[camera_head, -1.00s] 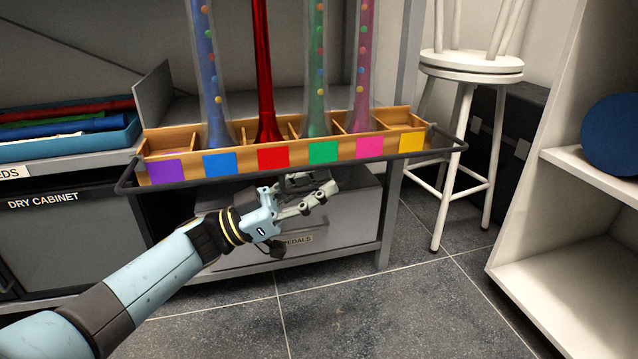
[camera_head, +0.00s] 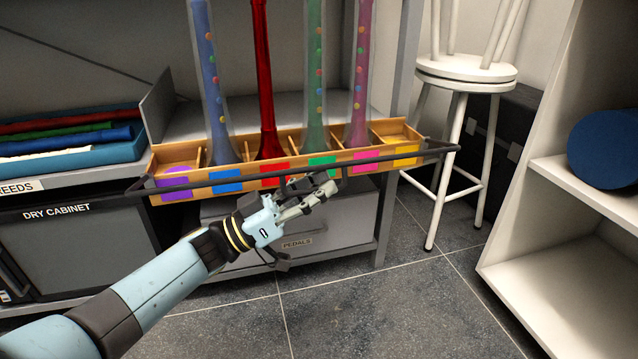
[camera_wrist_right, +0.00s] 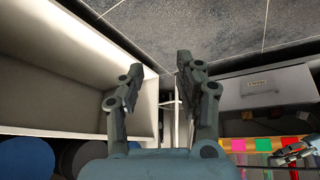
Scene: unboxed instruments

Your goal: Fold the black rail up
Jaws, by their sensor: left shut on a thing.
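The black rail (camera_head: 438,151) runs across the front of a wooden divided box (camera_head: 227,188) in the head view. It crosses in front of the box's coloured squares, with its bent ends reaching back to the box's sides. My left gripper (camera_head: 308,186) is shut on the rail near its middle, from below and in front; its fingers hide the exact contact. My right gripper (camera_wrist_right: 158,78) shows in the right wrist view with its fingers apart and nothing between them.
Several coloured tube instruments, including a red one (camera_head: 265,80), stand upright in the box. A grey PEDALS drawer (camera_head: 340,225) is below. A white stool (camera_head: 465,75) and white shelf unit (camera_head: 540,270) stand right. The floor in front is clear.

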